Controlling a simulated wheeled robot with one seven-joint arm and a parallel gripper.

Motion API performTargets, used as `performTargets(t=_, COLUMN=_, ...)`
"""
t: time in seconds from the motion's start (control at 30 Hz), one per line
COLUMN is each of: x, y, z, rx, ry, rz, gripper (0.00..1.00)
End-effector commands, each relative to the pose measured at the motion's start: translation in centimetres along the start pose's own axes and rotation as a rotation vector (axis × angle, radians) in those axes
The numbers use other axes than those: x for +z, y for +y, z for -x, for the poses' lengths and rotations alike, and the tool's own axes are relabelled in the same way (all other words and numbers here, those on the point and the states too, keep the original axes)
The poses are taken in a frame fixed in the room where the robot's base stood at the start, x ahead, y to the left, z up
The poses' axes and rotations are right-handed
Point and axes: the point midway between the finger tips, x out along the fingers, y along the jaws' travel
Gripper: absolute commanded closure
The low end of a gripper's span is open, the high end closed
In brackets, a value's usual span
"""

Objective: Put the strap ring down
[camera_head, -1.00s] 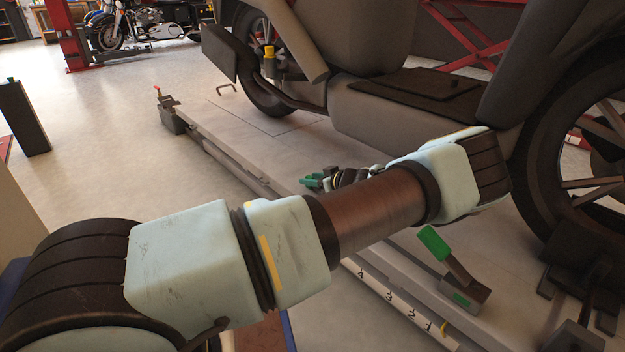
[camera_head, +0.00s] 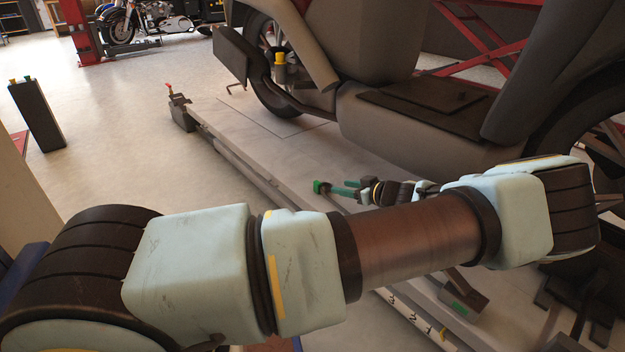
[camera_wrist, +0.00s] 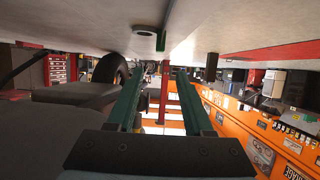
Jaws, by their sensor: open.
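A small dark piece with a bright green part, which looks like the strap ring (camera_head: 319,187), is on the grey lift deck (camera_head: 240,150) in the head view. In the wrist view, a dark oval piece with a green patch (camera_wrist: 160,41) lies against the deck, which fills the top of that picture; it appears to be the same ring. My gripper (camera_head: 343,188) is just right of it, low over the deck. Its two teal fingers (camera_wrist: 160,76) are apart with nothing between them in the wrist view. Whether a fingertip still touches the ring is unclear.
A pedal block with a green patch (camera_head: 460,308) sits at the deck's near edge, partly behind my arm.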

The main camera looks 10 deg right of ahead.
Motion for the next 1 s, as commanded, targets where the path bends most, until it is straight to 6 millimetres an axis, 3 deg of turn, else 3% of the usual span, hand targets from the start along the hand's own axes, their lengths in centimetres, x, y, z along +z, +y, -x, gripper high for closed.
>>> performTargets(t=0.17, x=-0.2, y=-0.5, z=-0.3, rx=-0.016, ry=-0.012, rz=-0.002, gripper=0.48)
performTargets(t=0.27, x=-1.1, y=-2.8, z=-1.9, rx=-0.084, ry=-0.068, rz=-0.019, gripper=0.48)
performTargets(t=0.4, x=-2.7, y=-9.2, z=-4.9, rx=-0.240, ry=-0.257, rz=-0.076, gripper=0.48)
performTargets(t=0.53, x=-4.0, y=-15.4, z=-6.0, rx=-0.330, ry=-0.495, rz=-0.135, gripper=0.48)
performTargets(t=0.7, x=-6.1, y=-21.8, z=-4.8, rx=-0.317, ry=-0.784, rz=-0.190, gripper=0.48)
performTargets(t=1.0, x=-12.0, y=-29.8, z=0.2, rx=-0.027, ry=-1.085, rz=-0.258, gripper=0.48)
